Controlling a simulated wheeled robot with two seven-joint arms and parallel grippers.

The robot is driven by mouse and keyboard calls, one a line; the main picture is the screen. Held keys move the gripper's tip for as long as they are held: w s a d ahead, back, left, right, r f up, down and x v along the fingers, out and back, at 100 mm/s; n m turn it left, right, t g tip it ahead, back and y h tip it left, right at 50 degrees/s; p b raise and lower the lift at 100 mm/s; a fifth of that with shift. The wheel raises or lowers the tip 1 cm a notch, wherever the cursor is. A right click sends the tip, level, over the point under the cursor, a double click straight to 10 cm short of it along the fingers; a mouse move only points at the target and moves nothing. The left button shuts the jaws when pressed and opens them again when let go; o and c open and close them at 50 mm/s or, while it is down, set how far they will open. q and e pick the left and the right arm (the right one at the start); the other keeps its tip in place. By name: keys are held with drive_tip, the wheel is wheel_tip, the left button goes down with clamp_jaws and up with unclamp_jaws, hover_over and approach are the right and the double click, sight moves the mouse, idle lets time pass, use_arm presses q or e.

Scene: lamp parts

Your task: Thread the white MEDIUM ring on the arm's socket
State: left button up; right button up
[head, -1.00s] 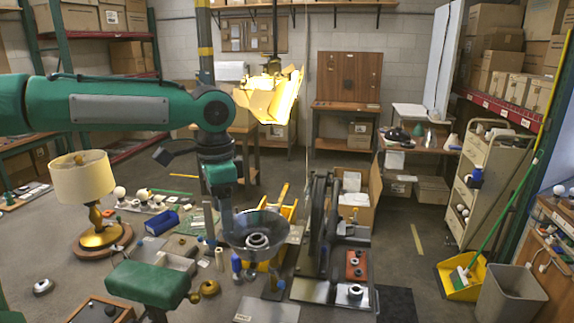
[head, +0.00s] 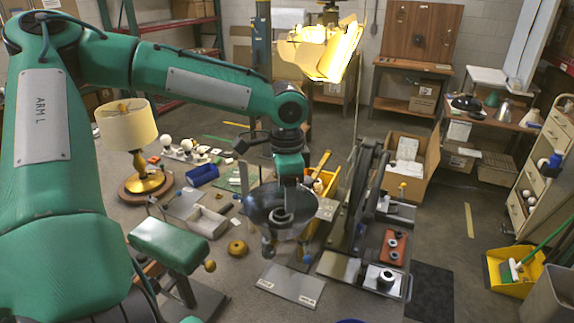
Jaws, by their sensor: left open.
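My left gripper (head: 291,186) is open, pointing down from the green wrist over the dark lamp shade (head: 262,207). Its fingertips are small and blend with the shade, so I cannot tell whether they touch anything. A ring-shaped socket part (head: 281,215) shows in the middle of the shade, just below the gripper. I cannot pick out the white medium ring with certainty. A dark-centred ring (head: 386,278) sits on a metal plate at the right, and smaller rings (head: 393,243) sit on a red-brown block behind it. My right gripper is not in view.
A grey tray (head: 207,222), a blue bin (head: 202,175) and a brass-coloured ring (head: 237,248) lie nearby. A flat grey plate (head: 290,286) lies in front. A black frame (head: 350,205) stands right of the shade.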

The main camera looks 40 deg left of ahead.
use_arm(q)
wheel_tip(320, 180, down, 4)
drive_tip(key=shift+s+r+p, duration=0.1)
drive_tip(key=shift+s+p, duration=0.05)
drive_tip(key=shift+p, duration=0.15)
drive_tip(key=shift+f, duration=0.75)
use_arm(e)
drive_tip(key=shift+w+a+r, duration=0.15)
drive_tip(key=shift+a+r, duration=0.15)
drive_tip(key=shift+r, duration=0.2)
use_arm(q)
drive_tip(key=shift+c, duration=0.2)
